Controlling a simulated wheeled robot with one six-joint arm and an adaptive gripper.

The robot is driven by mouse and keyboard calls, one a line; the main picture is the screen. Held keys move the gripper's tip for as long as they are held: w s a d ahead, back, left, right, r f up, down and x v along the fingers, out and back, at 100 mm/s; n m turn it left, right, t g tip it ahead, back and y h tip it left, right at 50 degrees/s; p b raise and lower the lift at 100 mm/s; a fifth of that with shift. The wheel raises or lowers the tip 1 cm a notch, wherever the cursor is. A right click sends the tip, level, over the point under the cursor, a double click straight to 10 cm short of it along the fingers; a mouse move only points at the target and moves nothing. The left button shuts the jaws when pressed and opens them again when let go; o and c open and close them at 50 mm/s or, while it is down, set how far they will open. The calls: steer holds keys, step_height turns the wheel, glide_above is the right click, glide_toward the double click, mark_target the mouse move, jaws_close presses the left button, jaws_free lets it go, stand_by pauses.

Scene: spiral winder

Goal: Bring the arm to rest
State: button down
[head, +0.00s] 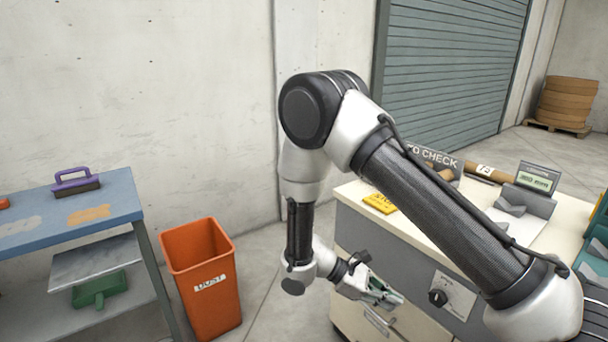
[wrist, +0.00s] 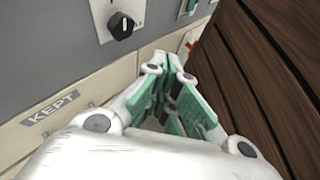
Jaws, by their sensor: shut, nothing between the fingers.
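My arm (head: 430,205) is bent, with its elbow raised and its forearm hanging down in front of the cabinet. My gripper (head: 398,299) is beside the cabinet's front, below the worktop level. In the wrist view, its green-padded fingers (wrist: 172,62) come together at the tips, with nothing between them. The cabinet (head: 352,236) has a cream top and a grey front panel with a black knob (head: 438,297). The knob also shows in the wrist view (wrist: 122,27), above a drawer labelled KEPT (wrist: 58,107).
Dark wooden slats (wrist: 255,70) stand close to the gripper's right in the wrist view. An orange DUST bin (head: 205,290) stands left of the arm. A blue-topped bench (head: 115,213) holds a purple-handled tool (head: 76,181). Bare floor (head: 275,275) lies between bin and cabinet.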

steer(key=s+d+r+m+t+y, duration=0.2)
steer(key=s+d+r+m+y, duration=0.2)
steer(key=r, duration=0.7)
steer(key=s+d+r+m+t+y, duration=0.3)
steer(key=s+d+r+m+y, duration=0.1)
steer(key=r, duration=0.8)
steer(key=s+d+r+m+t+y, duration=0.2)
steer(key=s+d+r+m+y, duration=0.2)
steer(key=r, duration=0.7)
steer(key=d+m, duration=0.2)
steer(key=d, duration=0.1)
steer(key=shift+d+r+t, duration=0.2)
steer(key=shift+r+t, duration=0.1)
